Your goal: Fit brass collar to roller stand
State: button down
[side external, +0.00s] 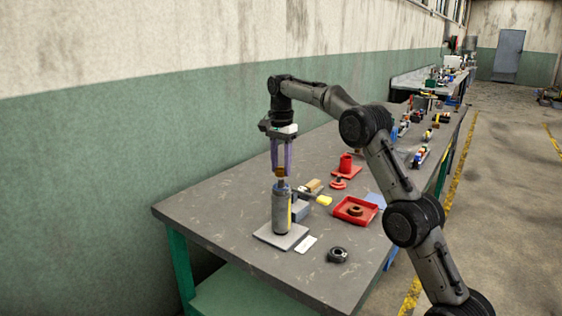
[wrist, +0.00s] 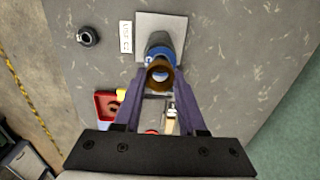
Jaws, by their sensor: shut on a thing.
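The roller stand (side external: 281,213) is an upright grey cylinder with a blue band near its top and a narrow tip above, on a square pale base plate (side external: 268,238). In the wrist view the stand (wrist: 164,42) shows just beyond the fingertips. My gripper (side external: 281,170), with purple fingers pointing down, is shut on the brass collar (side external: 281,172), a brown ring. In the wrist view the collar (wrist: 168,67) sits between the fingertips, its bore facing the camera. It is over the stand's tip; I cannot tell whether it is around the tip or just above it.
A red tray (side external: 338,215) holding a brown ring, a red flanged part (side external: 346,163) and a yellow-ended tool (side external: 323,200) lie right of the stand. A black ring (side external: 338,255) and a white label card (side external: 306,244) lie in front. The table's left end is clear.

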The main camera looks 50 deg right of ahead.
jog(key=shift+f, duration=1.4)
dwell(1.5)
jog(key=shift+c, duration=2)
grip_release()
jog(key=shift+r, duration=0.1)
jog(key=shift+r, duration=3.65)
